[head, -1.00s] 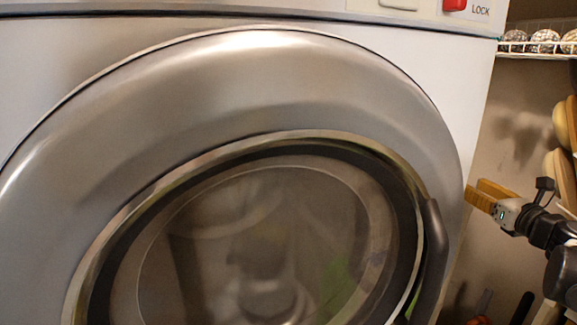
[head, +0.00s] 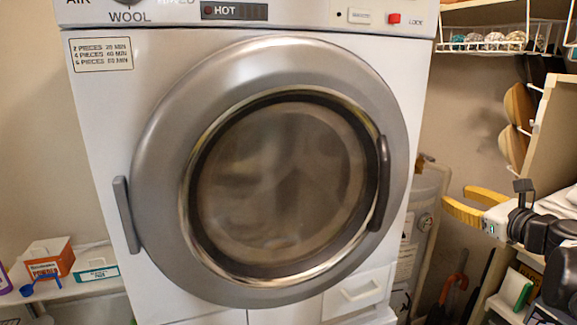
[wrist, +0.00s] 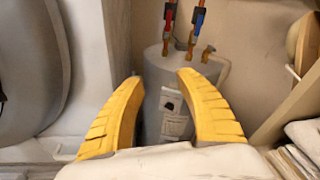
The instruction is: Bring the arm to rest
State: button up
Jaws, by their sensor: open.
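My gripper (head: 476,205) is at the right in the head view, its yellow fingers pointing left toward the dryer and spread apart. In the wrist view the two yellow fingers (wrist: 162,112) are also apart, with nothing between them. My dark arm reaches in from the right edge. The gripper is to the right of the white dryer (head: 95,110) and clear of it. The dryer's round grey door (head: 165,160) is closed, with a dark handle (head: 381,185) on its right side.
A grey tank (wrist: 160,75) with red and blue fittings stands beyond the fingers. A wire shelf (head: 490,47) with several balls hangs at the upper right. A wooden shelf unit (head: 549,130) is behind my arm. An orange box (head: 48,258) sits on a low ledge at the left.

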jog(key=s+a+f+n+g+b, duration=0.35)
jog(key=s+a+f+n, duration=0.35)
jog(key=a+f+n, duration=0.25)
jog(key=s+a+f+n+g+b, duration=0.35)
jog(key=s+a+f+n, duration=0.4)
jog(key=a, duration=0.35)
jog(key=s+a+f+n+g+h+b, duration=0.1)
jog(key=s+f+n+b, duration=0.4)
jog(key=s+f+n, duration=0.7)
jog(key=shift+s+f+n+g+h+b, duration=0.2)
jog(key=shift+s+n+g+h+b, duration=0.3)
jog(key=shift+h, duration=0.6)
